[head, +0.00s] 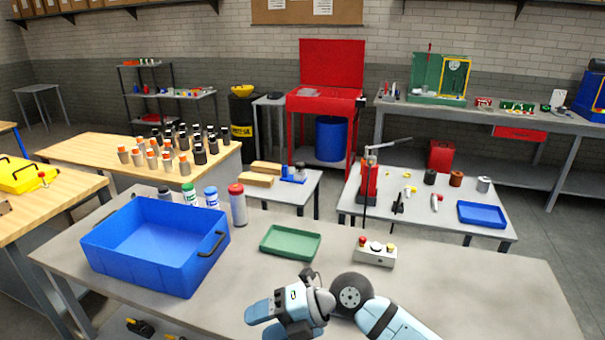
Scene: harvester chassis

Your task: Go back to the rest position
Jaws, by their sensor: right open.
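My right gripper (260,320) is low at the bottom centre of the head view, over the front part of the grey table (480,290). Its light blue fingers point left and stand apart, with nothing seen between them. My right forearm comes in from the lower right. My left gripper and arm are not in the head view.
A green tray (290,242) and a control box with buttons (375,251) lie beyond my gripper. The table's right part is clear.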

